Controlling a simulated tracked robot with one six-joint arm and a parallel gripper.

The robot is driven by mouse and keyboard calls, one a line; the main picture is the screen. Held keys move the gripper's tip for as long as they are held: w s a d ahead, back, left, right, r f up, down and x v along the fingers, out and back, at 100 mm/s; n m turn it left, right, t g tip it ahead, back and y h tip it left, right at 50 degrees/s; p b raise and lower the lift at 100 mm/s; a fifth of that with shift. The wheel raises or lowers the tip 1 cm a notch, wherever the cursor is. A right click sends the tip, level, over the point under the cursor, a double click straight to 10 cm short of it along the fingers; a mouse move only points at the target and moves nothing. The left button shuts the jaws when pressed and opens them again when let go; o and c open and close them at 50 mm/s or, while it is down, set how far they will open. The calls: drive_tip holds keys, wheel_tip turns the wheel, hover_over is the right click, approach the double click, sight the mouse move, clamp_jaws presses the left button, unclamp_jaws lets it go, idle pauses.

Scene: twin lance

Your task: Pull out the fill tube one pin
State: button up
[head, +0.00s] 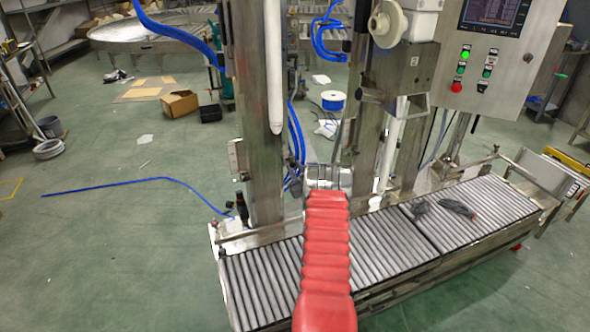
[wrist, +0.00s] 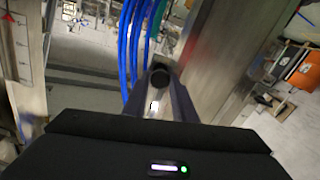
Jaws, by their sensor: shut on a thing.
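My gripper (wrist: 160,92) shows in the wrist view with its two dark fingers closed around a small part with a round black end (wrist: 161,75), which looks like the pin. Only that end and a pale piece below it show; how deep it sits is hidden. In the head view my gripper (head: 328,176) is small, at the end of my red arm, between the two steel posts. The pin cannot be made out there. A white fill tube (head: 272,70) hangs upright by the left post, and another white tube (head: 393,140) stands by the right post.
The left post (head: 262,165) and right post (head: 367,150) rise behind a roller conveyor (head: 262,280). Dark items (head: 457,207) lie on its right part. Blue hoses (wrist: 136,40) run close beyond my fingers. A control panel (head: 493,50) is at upper right.

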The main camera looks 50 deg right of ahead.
drive_tip(key=shift+s+a, duration=0.1)
clamp_jaws()
drive_tip(key=shift+v, duration=0.9)
drive_tip(key=shift+s+a+f, duration=0.1)
drive_tip(key=shift+s, duration=0.1)
drive_tip(key=o, duration=1)
unclamp_jaws()
drive_tip(key=shift+o, duration=0.2)
drive_tip(key=shift+s, duration=0.15)
drive_tip(key=v, duration=1.3)
drive_tip(key=shift+s+a, duration=0.15)
drive_tip(key=shift+s, duration=0.1)
drive_tip(key=shift+f, duration=0.1)
